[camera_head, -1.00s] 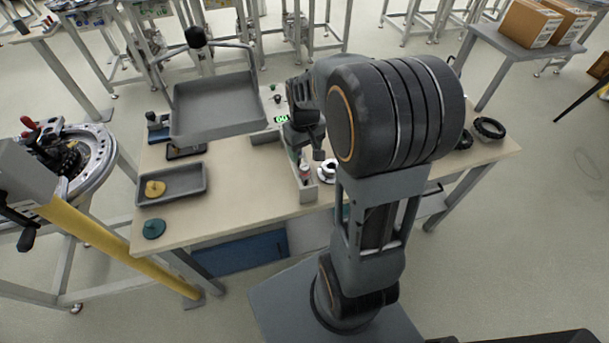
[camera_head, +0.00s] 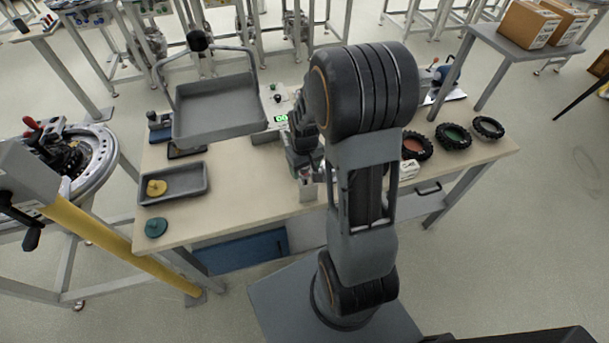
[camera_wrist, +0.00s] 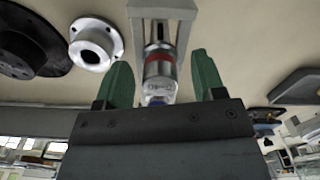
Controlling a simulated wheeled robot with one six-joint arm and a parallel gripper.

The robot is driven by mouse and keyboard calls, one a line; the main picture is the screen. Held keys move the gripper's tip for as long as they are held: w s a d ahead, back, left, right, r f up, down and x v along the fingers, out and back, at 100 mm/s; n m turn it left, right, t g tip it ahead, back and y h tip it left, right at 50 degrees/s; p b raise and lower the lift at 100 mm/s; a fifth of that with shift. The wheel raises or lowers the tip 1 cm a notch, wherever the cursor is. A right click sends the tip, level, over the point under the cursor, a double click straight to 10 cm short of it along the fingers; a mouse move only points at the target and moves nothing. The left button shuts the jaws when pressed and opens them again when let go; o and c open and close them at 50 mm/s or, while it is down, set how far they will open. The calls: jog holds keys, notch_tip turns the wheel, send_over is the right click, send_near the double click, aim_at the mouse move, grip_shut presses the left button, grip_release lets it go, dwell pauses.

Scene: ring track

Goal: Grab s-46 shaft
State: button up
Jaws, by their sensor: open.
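The shaft (camera_wrist: 160,72) is a silver cylinder with a red band and small markings on its end. In the wrist view it lies in a narrow grey holder (camera_wrist: 189,14). My gripper (camera_wrist: 160,82) is open, with one green finger on each side of the shaft's end and visible gaps to it. In the head view the holder (camera_head: 308,190) stands near the table's front edge, and my wrist hides most of it and the shaft.
A silver flanged hub (camera_wrist: 92,44) and a dark disc (camera_wrist: 30,40) lie beside the holder in the wrist view. On the table (camera_head: 240,190) are a grey tray (camera_head: 190,190), a teal disc (camera_head: 155,228) and several black rings (camera_head: 453,136). A raised grey bin (camera_head: 215,108) stands at the back left.

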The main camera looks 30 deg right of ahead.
grip_shut()
dwell(0.5)
jog(key=shift+r, duration=0.1)
